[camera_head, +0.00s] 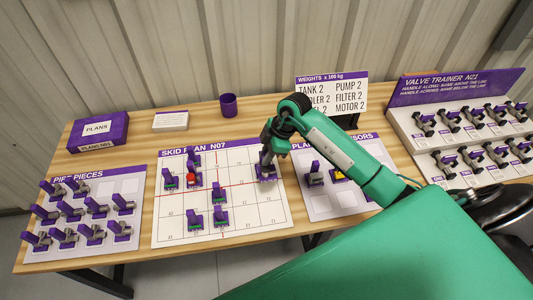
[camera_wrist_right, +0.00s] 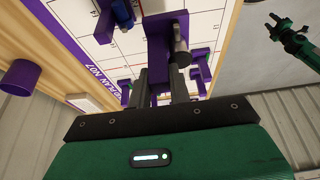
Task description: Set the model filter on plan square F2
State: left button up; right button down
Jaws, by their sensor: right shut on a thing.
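My right gripper (camera_head: 266,155) is shut on a purple-and-grey model, probably the filter (camera_head: 265,173), over the upper right of the white skid plan (camera_head: 262,213). In the right wrist view, the fingers (camera_wrist_right: 165,85) hold its purple part, and a grey cylinder (camera_wrist_right: 181,52) shows beside them. I cannot tell whether its base touches the plan. The square labels are too small to read, so F2 cannot be made out. My left gripper (camera_wrist_right: 277,22) shows small in the right wrist view, clear of the table; its jaws are unclear. It is outside the head view.
Several models, one with red (camera_head: 192,180), stand on the plan's left half. The pieces sheet (camera_head: 130,178) is left, and another sheet (camera_head: 345,203) with models is right. The valve trainer (camera_head: 433,140) is far right. A purple cup (camera_head: 228,105) stands behind. The plan's lower right is clear.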

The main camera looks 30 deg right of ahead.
aim_at(266, 171)
jog(key=shift+f, duration=0.1)
jog(key=shift+f+b, duration=1.35)
jog(key=shift+f, duration=1.35)
jog(key=shift+f, duration=0.1)
jog(key=shift+f, duration=0.4)
jog(key=shift+f+b, duration=0.65)
jog(key=shift+f, duration=0.6)
jog(key=shift+p, duration=0.4)
